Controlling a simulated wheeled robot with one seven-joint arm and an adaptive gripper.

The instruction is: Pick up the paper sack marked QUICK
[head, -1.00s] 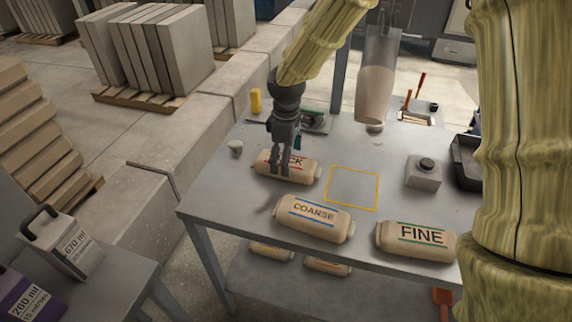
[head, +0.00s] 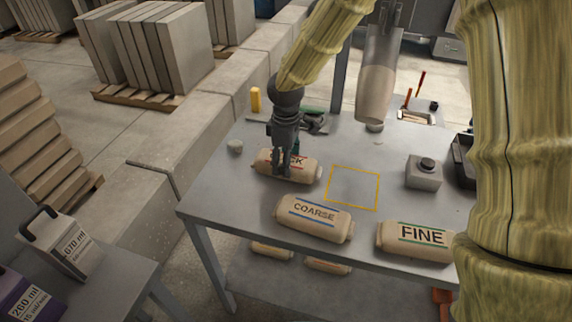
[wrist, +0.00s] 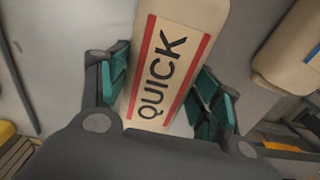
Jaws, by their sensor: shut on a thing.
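The paper sack marked QUICK (head: 304,171) is tan with a red-edged label and lies at the left of the grey table. My gripper (head: 283,170) reaches down over it from behind and covers part of its label in the head view. In the wrist view the QUICK sack (wrist: 168,62) lies between the two teal finger pads of my gripper (wrist: 165,90). The gripper is shut on the sack. I see no clear gap between the sack and the table.
A COARSE sack (head: 314,216) lies close in front, and a FINE sack (head: 415,240) lies at the front right. A yellow outlined square (head: 353,187) on the table is empty. A grey box with a black button (head: 423,171) stands to the right.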

